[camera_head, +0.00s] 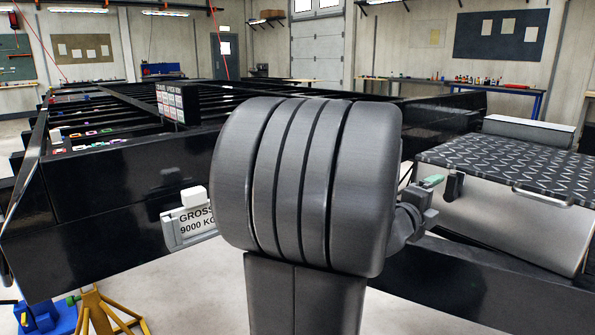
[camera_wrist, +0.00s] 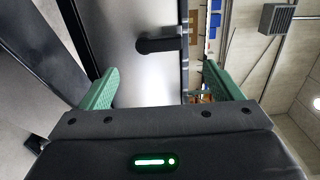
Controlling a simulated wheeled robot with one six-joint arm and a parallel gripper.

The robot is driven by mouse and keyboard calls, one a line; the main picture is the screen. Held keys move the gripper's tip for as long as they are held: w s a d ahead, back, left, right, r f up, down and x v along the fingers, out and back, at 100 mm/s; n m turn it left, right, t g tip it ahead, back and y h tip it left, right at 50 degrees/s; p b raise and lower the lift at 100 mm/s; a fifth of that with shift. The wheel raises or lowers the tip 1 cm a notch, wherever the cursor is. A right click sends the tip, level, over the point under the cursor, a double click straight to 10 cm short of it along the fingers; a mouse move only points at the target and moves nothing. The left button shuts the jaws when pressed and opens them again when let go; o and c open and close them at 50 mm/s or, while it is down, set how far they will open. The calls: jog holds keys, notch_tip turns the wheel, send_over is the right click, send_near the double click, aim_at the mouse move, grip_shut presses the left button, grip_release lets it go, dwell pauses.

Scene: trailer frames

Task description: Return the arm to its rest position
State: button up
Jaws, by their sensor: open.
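My arm is raised in front of the head camera, and its broad grey ribbed links fill the middle of that view. My gripper (camera_head: 433,182) points to the right, and one green finger shows past the arm. In the wrist view my gripper (camera_wrist: 160,69) has its two green fingers wide apart with nothing held between them. A black handle (camera_wrist: 158,44) on a shiny grey panel lies ahead of the fingers, apart from them. In the head view a black handle (camera_head: 454,184) sits just right of the green finger.
A box with a black tread-plate lid (camera_head: 520,165) stands at right. The black trailer frame (camera_head: 110,195) spans behind my arm, with a "GROSS 9000 KG" plate (camera_head: 190,228). A yellow stand (camera_head: 100,310) is at lower left. Pale floor (camera_head: 190,290) lies open in front.

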aim_at(448, 187)
jog(key=x, duration=1)
jog(key=shift+s+b, duration=0.1)
jog(key=shift+b, duration=0.25)
jog(key=shift+a+r+n+p, duration=0.1)
jog(key=shift+a+n+p, duration=0.05)
jog(key=shift+n+p, duration=0.4)
jog(key=shift+a+r+n+p, duration=0.15)
jog(key=shift+n+p, duration=0.25)
jog(key=shift+n, duration=0.25)
jog(key=n+p, duration=0.1)
jog(key=n, duration=0.1)
jog(key=w+n+p, duration=0.1)
jog(key=n+p, duration=0.1)
jog(key=a+n+p, duration=0.1)
jog(key=n, duration=0.1)
jog(key=shift+w+f+n, duration=0.15)
jog(key=shift+f+n, duration=0.15)
jog(key=shift+f, duration=0.05)
jog(key=n+p, duration=0.3)
jog(key=n, duration=0.1)
jog(key=shift+w+a+f+p, duration=0.1)
jog(key=shift+w+f+p, duration=0.1)
jog(key=shift+f+p, duration=0.15)
jog(key=n+p, duration=0.2)
jog(key=n, duration=0.1)
jog(key=shift+w+a+f, duration=0.1)
jog(key=shift+f, duration=0.25)
jog(key=shift+f+n+p, duration=0.3)
jog(key=shift+n+p, duration=0.2)
jog(key=shift+n, duration=0.4)
